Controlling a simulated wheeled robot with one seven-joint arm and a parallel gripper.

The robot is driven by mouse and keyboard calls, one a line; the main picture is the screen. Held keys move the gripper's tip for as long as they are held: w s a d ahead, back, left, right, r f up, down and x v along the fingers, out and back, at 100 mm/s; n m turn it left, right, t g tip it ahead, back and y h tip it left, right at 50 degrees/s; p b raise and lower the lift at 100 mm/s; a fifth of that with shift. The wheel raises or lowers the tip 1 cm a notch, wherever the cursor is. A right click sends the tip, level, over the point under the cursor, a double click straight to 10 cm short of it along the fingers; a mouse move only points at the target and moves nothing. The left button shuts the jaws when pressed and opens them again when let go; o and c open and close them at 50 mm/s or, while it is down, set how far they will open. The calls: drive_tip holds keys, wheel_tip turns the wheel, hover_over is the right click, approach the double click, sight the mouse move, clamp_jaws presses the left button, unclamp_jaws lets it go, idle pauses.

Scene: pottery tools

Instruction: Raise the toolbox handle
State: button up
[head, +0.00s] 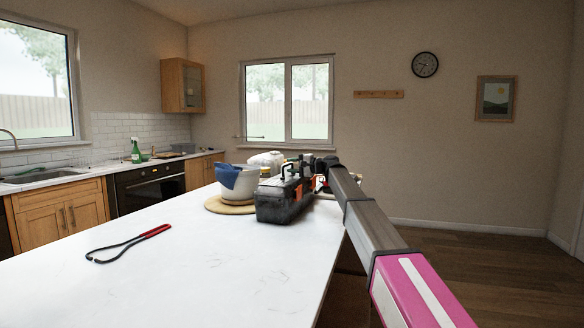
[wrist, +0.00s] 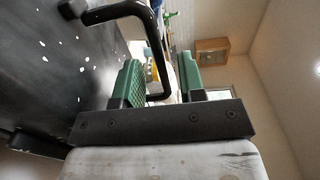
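The dark toolbox (head: 284,206) stands on the white counter, beside the round wooden board. Its black handle (head: 287,168) stands up from the lid in the head view. In the wrist view the speckled dark lid (wrist: 45,60) fills the left side, and the bent handle bar (wrist: 153,45) runs between my green fingertips. My gripper (wrist: 160,80) is open, with a gap beside the bar; I cannot tell if the left finger touches it. In the head view my gripper is small and partly hidden among the things behind the toolbox.
A white pot (head: 238,188) with a blue cloth (head: 229,175) stands on a wooden board (head: 222,208) left of the toolbox. A red-handled tool (head: 130,243) lies on the counter (head: 200,285) at the front left. A white bag-like thing (head: 265,160) sits behind. The near counter is mostly clear.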

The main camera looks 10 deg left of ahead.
drive_tip(key=s+d, duration=0.1)
drive_tip(key=d, duration=0.9)
drive_tip(key=shift+s+d+r, duration=0.15)
drive_tip(key=shift+d+r, duration=0.1)
drive_tip(key=shift+d, duration=0.1)
drive_tip(key=shift+d, duration=0.1)
